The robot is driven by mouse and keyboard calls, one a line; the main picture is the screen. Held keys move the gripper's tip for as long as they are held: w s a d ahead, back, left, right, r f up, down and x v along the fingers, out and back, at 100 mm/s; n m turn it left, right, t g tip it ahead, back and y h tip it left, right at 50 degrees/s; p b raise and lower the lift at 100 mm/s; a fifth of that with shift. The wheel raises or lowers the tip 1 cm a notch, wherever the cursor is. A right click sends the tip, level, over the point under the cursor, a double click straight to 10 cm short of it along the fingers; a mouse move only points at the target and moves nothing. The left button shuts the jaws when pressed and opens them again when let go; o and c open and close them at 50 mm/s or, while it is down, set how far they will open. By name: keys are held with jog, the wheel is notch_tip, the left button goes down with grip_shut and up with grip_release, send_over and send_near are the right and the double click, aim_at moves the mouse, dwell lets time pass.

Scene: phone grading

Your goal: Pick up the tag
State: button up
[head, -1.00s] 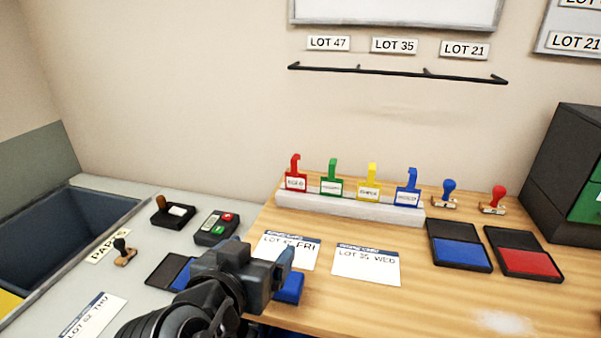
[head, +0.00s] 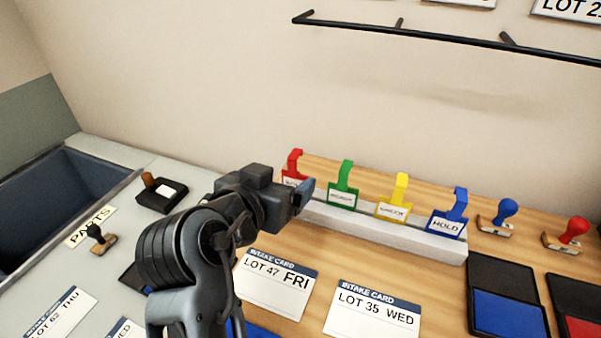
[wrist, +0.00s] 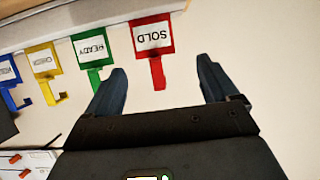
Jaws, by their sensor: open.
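Several hooked tags stand in a row on a white holder (head: 420,238). The red tag (head: 293,168) is at the left end and partly hidden behind my gripper (head: 306,190) in the head view. To its right are the green tag (head: 344,186), the yellow tag (head: 396,200) and the blue tag (head: 450,215), which reads HOLD. In the wrist view, the red SOLD tag (wrist: 153,40) hangs upside down in the picture, its hook pointing between my open fingers. The green READY tag (wrist: 92,51) is beside the left finger. My gripper is empty.
Blue (head: 504,208) and red (head: 572,233) stamps stand right of the holder, with ink pads (head: 505,312) in front. Two intake cards (head: 275,283) lie on the wooden table. A black rail (head: 430,34) is on the wall above.

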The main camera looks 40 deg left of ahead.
aim_at(292, 177)
jog(key=p+x, duration=0.1)
jog(key=x, duration=0.2)
jog(key=p+x, duration=0.1)
jog(key=x, duration=0.2)
jog(key=shift+w+d+f, duration=0.15)
jog(key=shift+w+f, duration=0.15)
jog(key=shift+w, duration=0.05)
jog(key=c, duration=1)
